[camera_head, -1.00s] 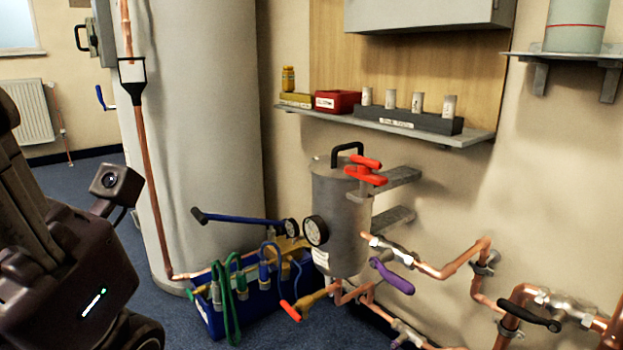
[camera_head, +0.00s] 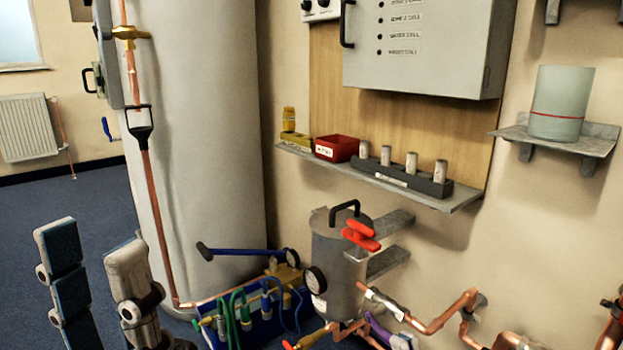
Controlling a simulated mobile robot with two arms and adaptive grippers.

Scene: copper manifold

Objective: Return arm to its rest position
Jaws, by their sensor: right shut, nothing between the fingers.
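My left gripper (camera_head: 92,240) stands at the lower left, fingers pointing up, in front of the blue floor. One finger shows a blue pad; the other is grey. The fingers are apart with nothing between them, so it is open. Its wrist is below the picture's bottom edge. It is left of the blue crate (camera_head: 268,330) and apart from it. My right gripper is not in view.
A grey canister (camera_head: 336,265) with red handles stands beside copper pipes (camera_head: 440,318). A wall shelf (camera_head: 465,198) holds small items. A large pale cylinder (camera_head: 205,130) and a copper pipe (camera_head: 150,200) rise behind my gripper. Floor at left is clear.

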